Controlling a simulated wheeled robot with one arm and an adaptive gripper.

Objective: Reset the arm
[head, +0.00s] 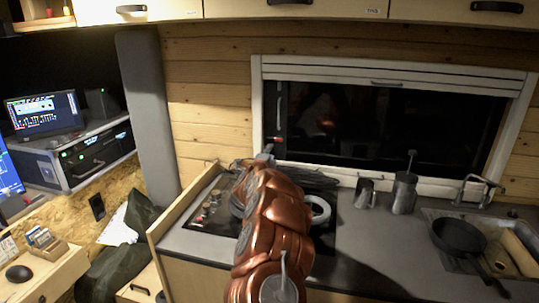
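My copper-coloured arm (272,225) rises from the bottom middle in the head view and reaches over the counter and the dark hob. A small grey part (266,153) and a dark shape (312,178) show at its far end, near the window sill. My gripper is mostly hidden behind the arm, so its fingers cannot be made out, nor whether they hold anything.
A white ring-shaped item (319,210) lies right beside the arm. A black pan (459,237) sits at the sink. Overhead cabinets (290,8) line the top. The counter's right-middle (375,245) is clear.

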